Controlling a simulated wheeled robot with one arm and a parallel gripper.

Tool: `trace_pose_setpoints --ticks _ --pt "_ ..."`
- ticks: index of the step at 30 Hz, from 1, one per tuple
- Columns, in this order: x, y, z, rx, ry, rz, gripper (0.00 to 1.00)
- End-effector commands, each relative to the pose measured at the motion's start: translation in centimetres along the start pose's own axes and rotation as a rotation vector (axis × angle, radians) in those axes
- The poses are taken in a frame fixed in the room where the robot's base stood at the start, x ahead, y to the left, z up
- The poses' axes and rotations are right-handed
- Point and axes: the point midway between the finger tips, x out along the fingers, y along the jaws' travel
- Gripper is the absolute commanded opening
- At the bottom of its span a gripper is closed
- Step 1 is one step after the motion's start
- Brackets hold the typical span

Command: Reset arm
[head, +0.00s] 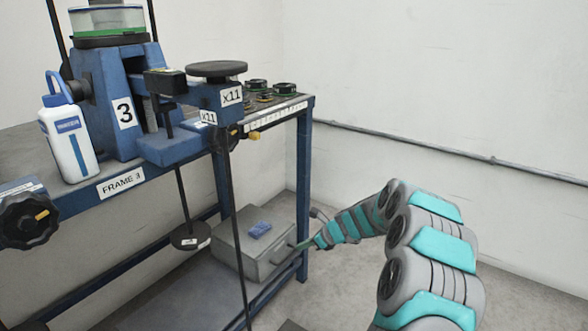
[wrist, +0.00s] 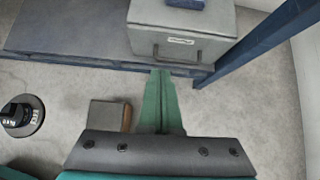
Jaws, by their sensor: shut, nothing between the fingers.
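My gripper (head: 303,245) is shut and empty, at the end of my grey and teal arm. In the head view its green fingertips are close to the right end of a grey metal box (head: 240,262). In the wrist view the closed green fingers (wrist: 161,75) point toward the same box (wrist: 178,42) and its wire handle; I cannot tell whether they touch it. The blue lever frame (head: 100,95), marked 3, stands on the bench with its x11 arm (head: 220,97) reaching right. A round disc (head: 217,69) sits on top of that arm.
A white bottle (head: 68,138) and a black knob (head: 28,220) are at the left of the bench (head: 305,135). A hanging weight (head: 190,237) is left of the box. A blue item (head: 260,230) lies on the box. Floor (head: 530,295) is open at the right.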

Motion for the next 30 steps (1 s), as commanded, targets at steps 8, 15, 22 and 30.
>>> trace_pose_setpoints --ticks 8,15,22,30 --pt "-5.6 7.7 4.7 -0.362 -0.004 0.124 0.00" --pt "-11.9 15.9 5.9 -0.753 0.019 0.256 0.00" --pt "-18.2 22.8 4.0 -1.107 0.069 0.379 0.00" --pt "-25.6 29.6 -1.2 -1.468 0.153 0.550 0.00"
